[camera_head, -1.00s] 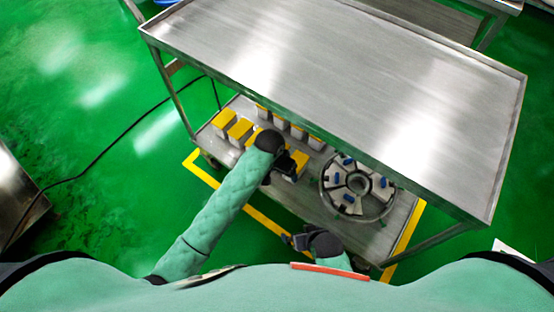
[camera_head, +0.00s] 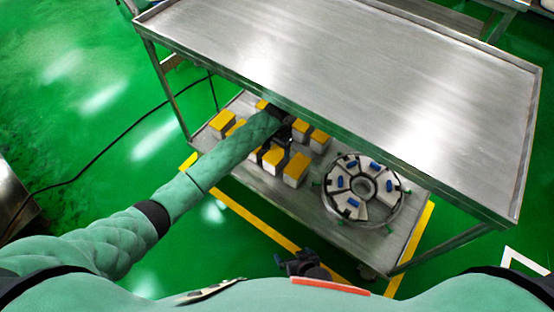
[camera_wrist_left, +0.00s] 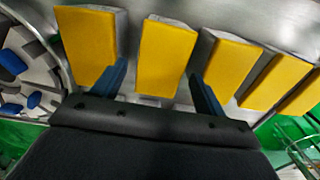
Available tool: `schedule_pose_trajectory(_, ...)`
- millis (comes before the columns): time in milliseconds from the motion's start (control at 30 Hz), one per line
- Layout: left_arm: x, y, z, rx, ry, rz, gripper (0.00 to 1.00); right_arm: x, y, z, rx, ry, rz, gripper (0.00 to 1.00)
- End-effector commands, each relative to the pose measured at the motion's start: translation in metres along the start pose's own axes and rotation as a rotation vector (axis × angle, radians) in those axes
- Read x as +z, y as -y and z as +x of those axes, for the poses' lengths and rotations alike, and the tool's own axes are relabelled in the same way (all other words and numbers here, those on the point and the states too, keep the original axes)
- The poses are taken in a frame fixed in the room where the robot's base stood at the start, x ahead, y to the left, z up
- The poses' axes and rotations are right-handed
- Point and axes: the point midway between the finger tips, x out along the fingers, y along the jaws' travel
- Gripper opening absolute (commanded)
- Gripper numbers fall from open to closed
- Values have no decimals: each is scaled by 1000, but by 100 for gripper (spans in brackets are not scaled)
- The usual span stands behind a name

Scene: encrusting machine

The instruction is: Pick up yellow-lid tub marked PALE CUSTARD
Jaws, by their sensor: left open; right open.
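Several white tubs with yellow lids stand on the cart's lower shelf; no label is legible, so I cannot tell which is PALE CUSTARD. In the left wrist view, one yellow-lid tub (camera_wrist_left: 166,58) lies between the open fingers of my left gripper (camera_wrist_left: 159,78). Another yellow-lid tub (camera_wrist_left: 87,45) is left of the fingers, and a third yellow-lid tub (camera_wrist_left: 229,67) is right of them. In the head view my left gripper (camera_head: 284,118) is among the tubs, partly hidden by my arm and the cart's top. My right gripper (camera_head: 291,264) is low, outside the cart, and empty.
The cart's steel top (camera_head: 350,75) overhangs the lower shelf (camera_head: 285,195). A round holder (camera_head: 327,203) with white and blue parts stands right of the tubs. A cart leg (camera_head: 168,90) is at the left. The shelf's front strip is clear.

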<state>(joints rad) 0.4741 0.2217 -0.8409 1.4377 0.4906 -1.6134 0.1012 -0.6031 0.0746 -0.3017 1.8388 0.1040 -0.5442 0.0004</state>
Motion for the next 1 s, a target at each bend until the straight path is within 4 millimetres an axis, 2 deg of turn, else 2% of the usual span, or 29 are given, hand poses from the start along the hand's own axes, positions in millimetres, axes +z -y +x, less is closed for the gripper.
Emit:
schedule_pose_trajectory(233,-2,1,18,0,0,0,73,2,-1,3,0,0,0,100)
schedule_pose_trajectory(500,-4,2,53,0,0,1,73,6,-2,7,1,-1,1,100)
schedule_pose_trajectory(767,-4,3,57,0,0,1,73,6,-1,7,0,0,1,100)
schedule_pose_trajectory(1000,-4,3,57,0,-1,1,28,6,-1,7,0,0,1,100)
